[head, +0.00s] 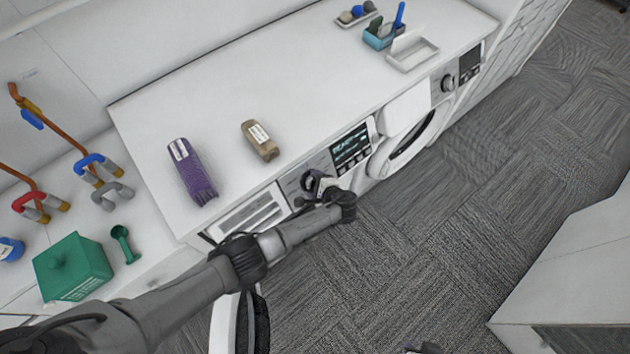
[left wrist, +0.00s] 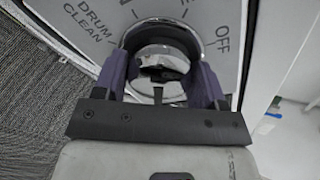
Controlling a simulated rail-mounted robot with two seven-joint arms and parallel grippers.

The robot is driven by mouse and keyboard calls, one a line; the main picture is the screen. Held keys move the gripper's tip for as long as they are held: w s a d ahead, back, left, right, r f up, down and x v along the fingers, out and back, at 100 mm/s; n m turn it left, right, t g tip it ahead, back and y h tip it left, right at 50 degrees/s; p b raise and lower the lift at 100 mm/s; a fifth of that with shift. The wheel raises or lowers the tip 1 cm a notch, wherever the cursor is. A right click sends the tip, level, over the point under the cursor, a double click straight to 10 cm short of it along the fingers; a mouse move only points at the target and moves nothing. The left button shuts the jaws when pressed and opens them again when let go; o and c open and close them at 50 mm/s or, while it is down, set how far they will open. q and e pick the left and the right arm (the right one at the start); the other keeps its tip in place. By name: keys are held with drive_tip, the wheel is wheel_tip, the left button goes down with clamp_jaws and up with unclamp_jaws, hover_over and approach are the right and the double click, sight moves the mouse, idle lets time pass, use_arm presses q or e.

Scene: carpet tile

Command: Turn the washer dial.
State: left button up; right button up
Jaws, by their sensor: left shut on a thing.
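The washer dial (left wrist: 162,60) is a round, shiny chrome knob on the light control panel (left wrist: 212,22), in the left wrist view. "OFF" is printed to its right and "DRUM CLEAN" to its left. My left gripper (left wrist: 165,48) is shut on the dial, with one dark purple finger on each side. In the head view my left gripper (head: 317,184) is at the panel of the nearer washer, left of its lit display (head: 351,148), and mostly hides the dial. A small dark piece at the bottom edge may be my right gripper (head: 425,348); its jaws do not show.
A second washer panel (head: 458,75) is further right. A round door (head: 255,325) stands open below my arm. The carpet (head: 470,200) is clear.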

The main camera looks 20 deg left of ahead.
use_arm(q)
drive_tip(key=shift+r+m+p, duration=0.1)
drive_tip(key=shift+m+p, duration=0.4)
drive_tip(key=shift+m, duration=1.1)
drive_tip(key=o, duration=0.9)
drive_tip(key=v, duration=0.9)
drive_tip(key=p+v, duration=0.1)
drive_tip(key=v, duration=0.3)
drive_tip(key=shift+w+d+r, duration=0.1)
drive_tip(key=shift+d+r, duration=0.1)
drive_tip(key=shift+d, duration=0.2)
